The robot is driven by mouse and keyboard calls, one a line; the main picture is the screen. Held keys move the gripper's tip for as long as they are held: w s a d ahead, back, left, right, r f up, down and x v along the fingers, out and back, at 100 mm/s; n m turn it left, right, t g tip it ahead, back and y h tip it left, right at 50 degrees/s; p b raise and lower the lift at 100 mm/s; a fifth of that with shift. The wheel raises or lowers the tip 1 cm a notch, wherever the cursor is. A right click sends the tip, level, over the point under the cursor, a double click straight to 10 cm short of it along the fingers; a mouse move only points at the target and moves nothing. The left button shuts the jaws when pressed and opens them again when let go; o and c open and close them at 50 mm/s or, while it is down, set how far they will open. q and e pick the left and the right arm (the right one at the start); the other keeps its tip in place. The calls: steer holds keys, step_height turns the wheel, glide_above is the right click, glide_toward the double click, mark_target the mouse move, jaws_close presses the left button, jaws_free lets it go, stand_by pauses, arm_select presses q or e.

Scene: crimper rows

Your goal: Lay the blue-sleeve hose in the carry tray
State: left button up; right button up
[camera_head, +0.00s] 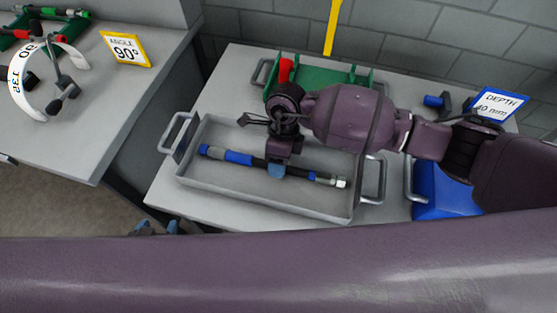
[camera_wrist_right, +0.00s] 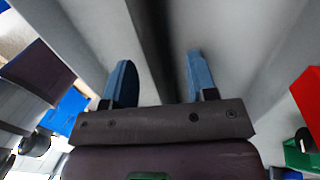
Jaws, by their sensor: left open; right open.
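The hose with the blue sleeve (camera_head: 239,158) lies lengthwise in the grey carry tray (camera_head: 215,190) in the head view. It is black, with blue at its left end and a silver fitting at the right. My right gripper (camera_head: 277,171) is open over the middle of the hose and hides part of it. In the right wrist view its blue fingers (camera_wrist_right: 160,82) are apart, with a dark band between them that I cannot identify for sure. My left gripper (camera_head: 158,229) is at the table's front edge, with only its blue fingertips showing above my arm.
A green rack (camera_head: 345,76) with a red piece (camera_head: 286,69) stands behind the tray. A blue bin (camera_head: 440,195) and a DEPTH 40 mm sign (camera_head: 497,104) are at the right. A left bench holds an ANGLE 90° sign (camera_head: 126,50) and a white ring gauge (camera_head: 20,85).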

steer(key=a+v, duration=0.1)
steer(key=v, duration=0.9)
steer(key=shift+d+r+p, duration=0.2)
steer(key=shift+d+p, duration=0.15)
steer(key=shift+d, duration=0.1)
steer(key=shift+s, duration=0.1)
